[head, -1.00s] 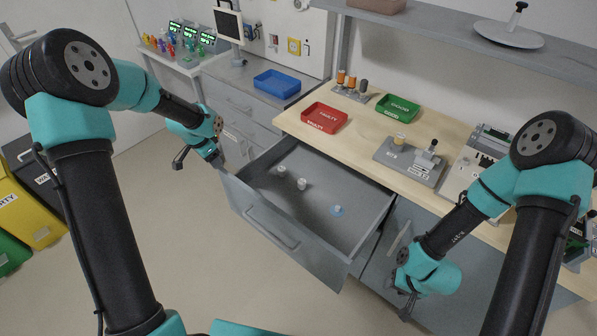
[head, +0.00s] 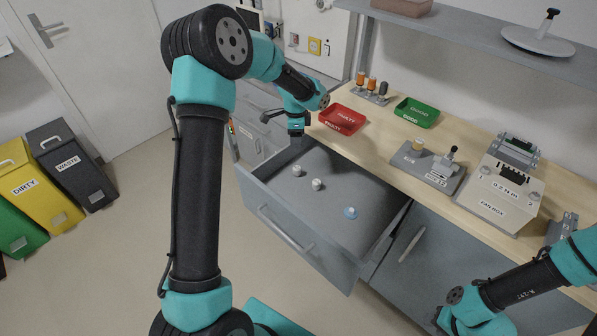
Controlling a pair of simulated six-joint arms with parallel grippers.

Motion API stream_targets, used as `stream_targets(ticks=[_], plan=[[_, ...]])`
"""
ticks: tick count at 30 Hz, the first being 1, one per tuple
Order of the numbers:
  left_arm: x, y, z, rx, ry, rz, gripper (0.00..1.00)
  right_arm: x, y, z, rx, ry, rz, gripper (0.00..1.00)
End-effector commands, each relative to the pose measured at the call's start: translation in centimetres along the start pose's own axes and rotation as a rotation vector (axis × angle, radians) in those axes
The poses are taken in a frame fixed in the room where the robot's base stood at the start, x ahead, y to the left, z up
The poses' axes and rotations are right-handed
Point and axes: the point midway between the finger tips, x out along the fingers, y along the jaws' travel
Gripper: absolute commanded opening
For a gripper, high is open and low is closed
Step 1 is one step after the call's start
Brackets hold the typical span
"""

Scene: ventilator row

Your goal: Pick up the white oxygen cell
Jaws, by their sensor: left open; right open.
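The open grey drawer (head: 272,207) holds small parts. Two small whitish cylinders lie in it, one at the left (head: 297,171) and one just right of it (head: 317,184). A small light-blue and white piece (head: 350,212) lies further right. I cannot tell from their look which is the white oxygen cell. My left gripper (head: 296,134) is open and empty, pointing down at the drawer's back left corner, above and apart from the cylinders. My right gripper (head: 437,320) is open, low in front of the cabinet at the lower right, partly cut off by the frame.
On the worktop stand a red FAULTY tray (head: 343,119), a green GOOD tray (head: 416,112), a rack with orange-topped parts (head: 372,92), a grey fixture (head: 428,166) and a fan box (head: 500,187). Bins (head: 72,165) stand at the left. The drawer's right part is mostly bare.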

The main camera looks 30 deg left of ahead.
Motion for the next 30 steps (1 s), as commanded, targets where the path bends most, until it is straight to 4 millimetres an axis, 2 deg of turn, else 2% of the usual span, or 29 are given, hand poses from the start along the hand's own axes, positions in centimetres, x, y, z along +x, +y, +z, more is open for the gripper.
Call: stream_targets(ticks=[19,24,30], plan=[[10.3,0.1,0.0,0.0,0.0,0.003,0.63,0.0,0.0,0.0,0.001,0.0,0.0,0.43],[11.7,0.1,0.0,-0.002,0.001,0.001,0.63,0.0,0.0,0.0,0.001,0.0,0.0,0.43],[11.8,0.0,0.0,-0.001,0.001,0.0,0.63,0.0,0.0,0.0,0.0,0.0,0.0,0.43]])
